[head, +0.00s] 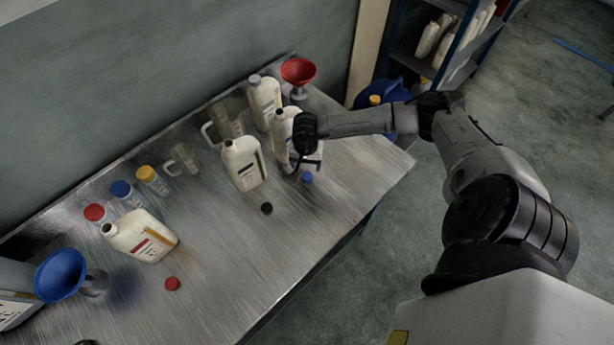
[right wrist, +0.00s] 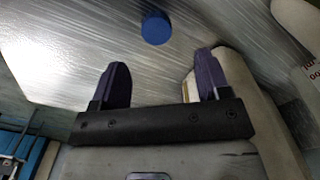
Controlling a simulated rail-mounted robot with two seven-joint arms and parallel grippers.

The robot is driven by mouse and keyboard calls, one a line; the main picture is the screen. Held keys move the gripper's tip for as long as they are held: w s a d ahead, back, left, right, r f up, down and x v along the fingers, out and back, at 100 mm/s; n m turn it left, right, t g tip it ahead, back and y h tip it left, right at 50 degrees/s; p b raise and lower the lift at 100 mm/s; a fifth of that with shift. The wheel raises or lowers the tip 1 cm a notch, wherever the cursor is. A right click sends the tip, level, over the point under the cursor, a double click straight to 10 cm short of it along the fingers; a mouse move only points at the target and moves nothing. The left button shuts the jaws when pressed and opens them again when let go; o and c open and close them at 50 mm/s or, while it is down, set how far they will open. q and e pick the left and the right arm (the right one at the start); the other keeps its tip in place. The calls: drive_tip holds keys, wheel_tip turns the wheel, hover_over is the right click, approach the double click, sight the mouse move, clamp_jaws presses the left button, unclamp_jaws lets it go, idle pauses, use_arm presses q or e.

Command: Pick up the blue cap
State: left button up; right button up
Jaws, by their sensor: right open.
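The blue cap (head: 307,177) lies on the metal table near its front edge, at the foot of a white bottle (head: 281,135). In the right wrist view the blue cap (right wrist: 156,27) shows as a round disc beyond the fingertips, a little left of the middle between them. My right gripper (head: 310,163) is just above and beside the cap, apart from it. Its two fingers stand open and empty in the right wrist view (right wrist: 160,82). My left gripper is not in view.
Another white bottle (head: 244,163) stands left of my right gripper. A black cap (head: 267,208) and a red cap (head: 172,284) lie on the table (head: 225,245). A red funnel (head: 298,72) stands behind. The table's front middle is mostly clear.

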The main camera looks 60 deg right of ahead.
sight(307, 177)
drive_tip(key=shift+s+a+f, duration=0.15)
drive_tip(key=shift+f, duration=1.25)
drive_tip(key=shift+s+a+f, duration=0.1)
drive_tip(key=shift+s+f, duration=0.05)
drive_tip(key=shift+f, duration=1.7)
drive_tip(key=c, duration=1)
